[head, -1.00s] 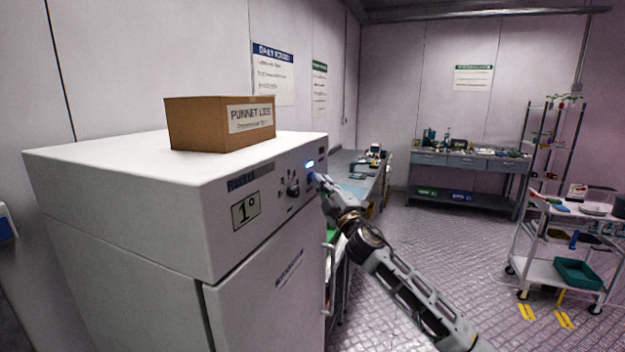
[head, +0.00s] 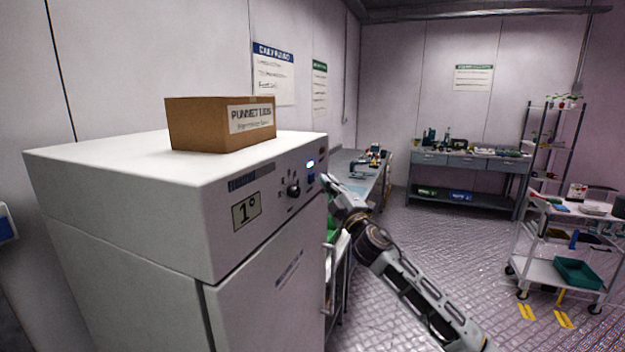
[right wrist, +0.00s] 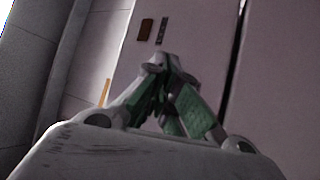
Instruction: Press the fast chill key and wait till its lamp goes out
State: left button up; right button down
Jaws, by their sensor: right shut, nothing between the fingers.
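The white chiller (head: 130,200) stands at the left in the head view, with a display reading 1° (head: 246,211) and a black knob (head: 293,190) on its front panel. A lamp (head: 310,164) near the panel's right end glows bluish white. A blue key (head: 311,179) sits just below the lamp. My right gripper (head: 326,181) is at the right end of the panel, a little right of the blue key with a small gap showing. In the right wrist view its fingers (right wrist: 157,64) are shut with nothing between them. My left gripper is not in view.
A cardboard box of punnet lids (head: 222,124) sits on the chiller top. The chiller's door handle (head: 329,280) juts out below my right arm. A bench (head: 355,180) stands behind, and a white trolley (head: 545,268) stands at the right. The floor between is clear.

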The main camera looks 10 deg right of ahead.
jog(key=shift+d, duration=0.1)
jog(key=shift+s+d, duration=0.7)
jog(key=shift+d, duration=0.3)
jog(key=shift+s+d, duration=0.7)
jog(key=shift+d, duration=0.3)
